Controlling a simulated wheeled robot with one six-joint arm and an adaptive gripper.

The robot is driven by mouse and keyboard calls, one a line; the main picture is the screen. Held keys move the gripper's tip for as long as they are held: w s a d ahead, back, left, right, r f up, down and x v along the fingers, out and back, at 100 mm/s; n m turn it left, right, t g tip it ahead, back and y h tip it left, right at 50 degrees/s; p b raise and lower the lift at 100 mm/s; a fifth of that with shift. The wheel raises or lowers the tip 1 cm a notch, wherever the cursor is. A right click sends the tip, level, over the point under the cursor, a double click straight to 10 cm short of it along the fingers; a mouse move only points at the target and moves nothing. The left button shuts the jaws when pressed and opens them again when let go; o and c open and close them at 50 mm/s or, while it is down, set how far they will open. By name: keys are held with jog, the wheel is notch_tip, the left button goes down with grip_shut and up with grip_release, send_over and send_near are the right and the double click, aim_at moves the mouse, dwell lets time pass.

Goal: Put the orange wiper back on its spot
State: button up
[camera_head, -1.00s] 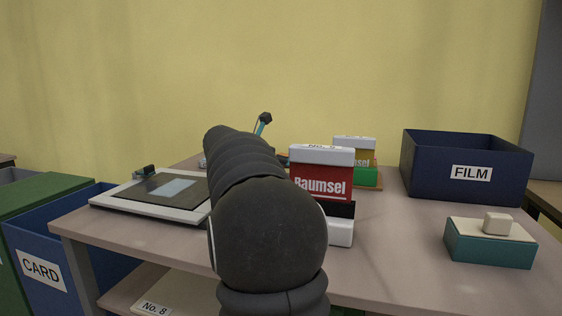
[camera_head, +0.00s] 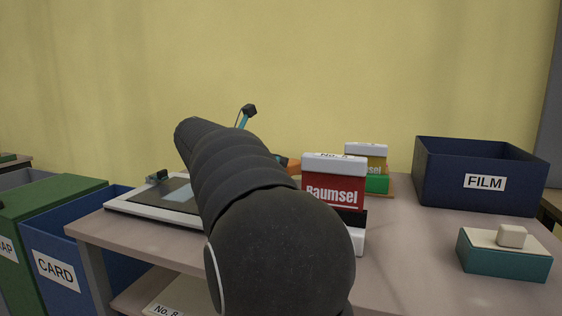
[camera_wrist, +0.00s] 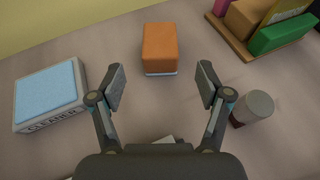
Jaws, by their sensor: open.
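The orange wiper (camera_wrist: 160,48) is a block with a thin white base, standing on the table in the wrist view. My gripper (camera_wrist: 160,82) is open and empty. Its two fingers are spread apart, one to each side of the wiper's line, and the wiper stands ahead of their tips, untouched. In the head view my arm hides the gripper and much of the table; an orange patch (camera_head: 293,167) shows beside the arm, and I cannot tell for sure that it is the wiper. I cannot make out a marked spot for the wiper.
A blue-topped CLEANER box (camera_wrist: 49,94) is left of my gripper; a grey cylinder (camera_wrist: 254,107) is close right. A wooden tray (camera_wrist: 236,45) of boxes is farther right. A red Baumsel box (camera_head: 333,190), FILM bin (camera_head: 440,185) and teal box (camera_head: 503,260) stand on the table.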

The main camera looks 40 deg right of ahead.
jog(key=shift+v, duration=0.95)
jog(key=shift+w+a, duration=0.1)
jog(key=shift+a, duration=0.05)
